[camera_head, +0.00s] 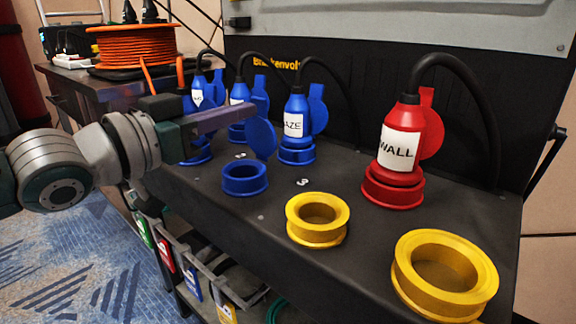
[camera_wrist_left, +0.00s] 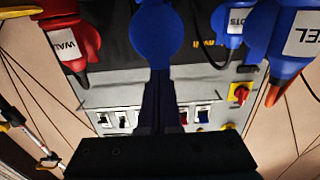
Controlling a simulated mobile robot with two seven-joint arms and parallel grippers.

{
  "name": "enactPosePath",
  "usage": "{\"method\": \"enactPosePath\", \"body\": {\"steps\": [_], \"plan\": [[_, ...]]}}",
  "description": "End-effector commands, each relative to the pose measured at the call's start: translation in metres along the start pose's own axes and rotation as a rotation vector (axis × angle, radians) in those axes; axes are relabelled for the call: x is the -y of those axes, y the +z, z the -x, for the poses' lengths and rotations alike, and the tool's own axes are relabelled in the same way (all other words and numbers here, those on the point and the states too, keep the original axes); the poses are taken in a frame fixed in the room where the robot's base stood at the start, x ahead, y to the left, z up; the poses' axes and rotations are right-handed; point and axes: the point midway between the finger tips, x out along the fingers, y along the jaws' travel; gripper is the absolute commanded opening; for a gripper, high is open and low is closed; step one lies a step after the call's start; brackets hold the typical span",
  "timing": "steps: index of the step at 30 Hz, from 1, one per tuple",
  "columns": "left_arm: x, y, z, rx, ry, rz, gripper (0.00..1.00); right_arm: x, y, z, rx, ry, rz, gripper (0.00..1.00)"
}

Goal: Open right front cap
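A blue round cap (camera_head: 261,138) stands upright just behind the open blue front socket (camera_head: 245,180). My left gripper (camera_head: 250,113) reaches in from the left, its fingertips at the cap's top edge. In the left wrist view the same cap (camera_wrist_left: 155,32) sits just past my fingertips (camera_wrist_left: 160,78), which are close together and look shut on its narrow tab. Two yellow front sockets, a middle one (camera_head: 317,235) and a larger right one (camera_head: 445,305), stand open with no lid seen over them. My right gripper is not in view.
Behind the front row stand a red plug labelled WALL (camera_head: 398,140) and several blue plugs, one of them labelled AZE (camera_head: 296,118), with black cables. An orange cable reel (camera_head: 135,45) is at the back left.

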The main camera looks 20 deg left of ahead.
Motion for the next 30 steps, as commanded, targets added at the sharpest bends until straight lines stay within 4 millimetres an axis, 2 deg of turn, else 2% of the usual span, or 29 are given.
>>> {"method": "enactPosePath", "body": {"steps": [11,30], "plan": [[0.0,-0.001,0.001,0.002,0.0,0.001,0.0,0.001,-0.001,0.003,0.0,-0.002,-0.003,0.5],[0.0,-0.01,0.056,0.004,-0.001,0.001,0.0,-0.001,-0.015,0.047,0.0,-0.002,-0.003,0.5]]}}
